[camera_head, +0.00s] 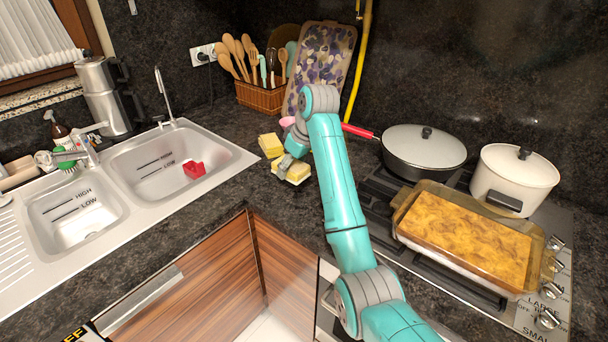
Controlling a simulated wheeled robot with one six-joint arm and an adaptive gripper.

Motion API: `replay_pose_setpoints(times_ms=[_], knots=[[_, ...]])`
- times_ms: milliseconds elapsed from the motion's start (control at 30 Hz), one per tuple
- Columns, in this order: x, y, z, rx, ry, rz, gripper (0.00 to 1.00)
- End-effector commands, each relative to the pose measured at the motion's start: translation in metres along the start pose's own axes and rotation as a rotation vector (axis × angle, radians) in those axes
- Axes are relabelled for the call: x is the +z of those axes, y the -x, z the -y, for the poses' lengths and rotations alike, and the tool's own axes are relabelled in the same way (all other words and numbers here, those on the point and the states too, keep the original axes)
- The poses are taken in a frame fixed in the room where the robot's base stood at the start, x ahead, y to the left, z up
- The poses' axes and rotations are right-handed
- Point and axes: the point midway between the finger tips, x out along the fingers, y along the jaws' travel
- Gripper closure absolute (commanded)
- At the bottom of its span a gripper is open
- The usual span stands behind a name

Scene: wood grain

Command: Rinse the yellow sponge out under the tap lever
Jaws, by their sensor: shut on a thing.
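Two yellow blocks that look like sponges are on the dark counter right of the sink. The nearer yellow sponge (296,174), with a pale lower side, is at my gripper (285,164), which is shut on it. My arm hides part of the grip, and I cannot tell whether this sponge is clear of the counter. The other yellow block (270,145) lies just behind and left. The tap (88,150) with its lever stands at the left sink basin (75,215), far left of my gripper. A slim second tap (164,98) stands behind the right basin (150,160).
A red block (194,170) lies in the right basin. A basket of wooden utensils (258,95) stands at the back. A black pan (423,150), a white pot (513,178) and a glass baking dish (465,238) are on the right. Counter lies between sponge and sink.

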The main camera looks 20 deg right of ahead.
Motion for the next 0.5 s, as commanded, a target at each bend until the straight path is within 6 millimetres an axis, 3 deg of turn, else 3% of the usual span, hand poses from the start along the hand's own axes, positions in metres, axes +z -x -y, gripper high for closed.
replay_pose_setpoints(times_ms=[167,500], knots=[[0.005,-0.013,0.000,-0.002,0.001,0.002,0.69],[0.024,-0.058,0.000,-0.001,0.001,0.000,0.69]])
